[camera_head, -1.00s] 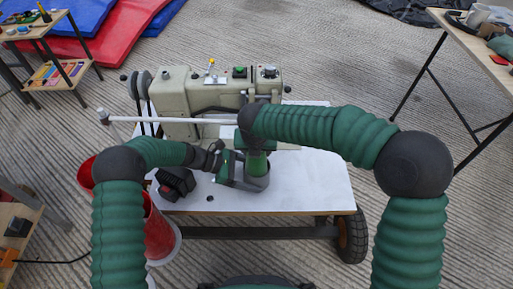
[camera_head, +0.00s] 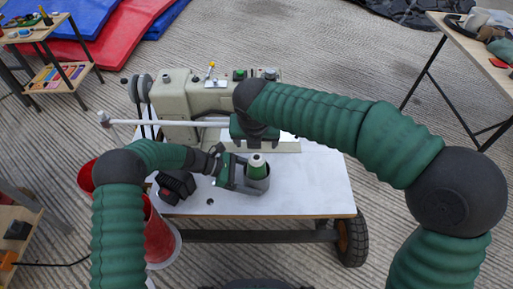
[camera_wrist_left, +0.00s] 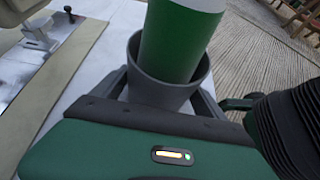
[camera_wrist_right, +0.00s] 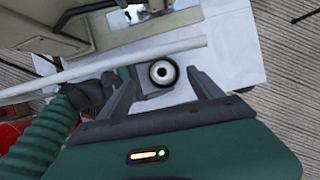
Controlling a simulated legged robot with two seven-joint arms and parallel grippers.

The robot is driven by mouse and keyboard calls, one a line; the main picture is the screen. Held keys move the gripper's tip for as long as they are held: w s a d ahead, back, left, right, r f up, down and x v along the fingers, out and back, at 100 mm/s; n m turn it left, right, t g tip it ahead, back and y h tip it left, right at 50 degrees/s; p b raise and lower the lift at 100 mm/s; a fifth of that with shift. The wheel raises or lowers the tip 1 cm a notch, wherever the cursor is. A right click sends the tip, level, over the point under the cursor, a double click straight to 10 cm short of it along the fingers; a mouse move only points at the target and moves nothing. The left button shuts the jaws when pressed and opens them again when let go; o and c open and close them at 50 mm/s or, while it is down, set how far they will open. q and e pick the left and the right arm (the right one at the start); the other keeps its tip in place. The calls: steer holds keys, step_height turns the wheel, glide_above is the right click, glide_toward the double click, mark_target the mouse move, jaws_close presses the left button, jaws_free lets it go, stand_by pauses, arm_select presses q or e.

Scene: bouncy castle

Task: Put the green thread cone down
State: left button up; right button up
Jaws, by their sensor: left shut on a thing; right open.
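The green thread cone (camera_head: 256,168), with a white top, stands in a grey cup (camera_head: 260,183) at the white table top's right half. My left gripper (camera_head: 240,177) is shut on the cup from the left. In the left wrist view the green cone (camera_wrist_left: 178,40) rises out of the cup (camera_wrist_left: 155,88), which sits between the two fingers. My right gripper (camera_head: 254,143) is behind and above the cone, apart from it. The right wrist view shows its fingers spread and empty, with the cone's white round top (camera_wrist_right: 163,72) beyond them.
A beige sewing machine (camera_head: 185,95) stands along the back of the wheeled table (camera_head: 315,185). A long white bar (camera_head: 165,123) runs in front of it. A dark boxy object (camera_head: 175,186) lies left of the cup. Table space right of the cup is clear.

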steer(key=s+d+f+m+g, duration=0.1)
steer(key=s+d+f+m, duration=0.6)
steer(key=m, duration=1)
steer(key=s+d+f+m, duration=0.6)
steer(key=s+d+m, duration=0.5)
steer(key=m, duration=0.7)
steer(key=shift+s+d+f+g, duration=0.4)
steer(key=shift+d, duration=0.55)
arm_select(q)
steer(key=o, duration=0.9)
steer(key=v, duration=1.2)
steer(key=shift+f, duration=0.1)
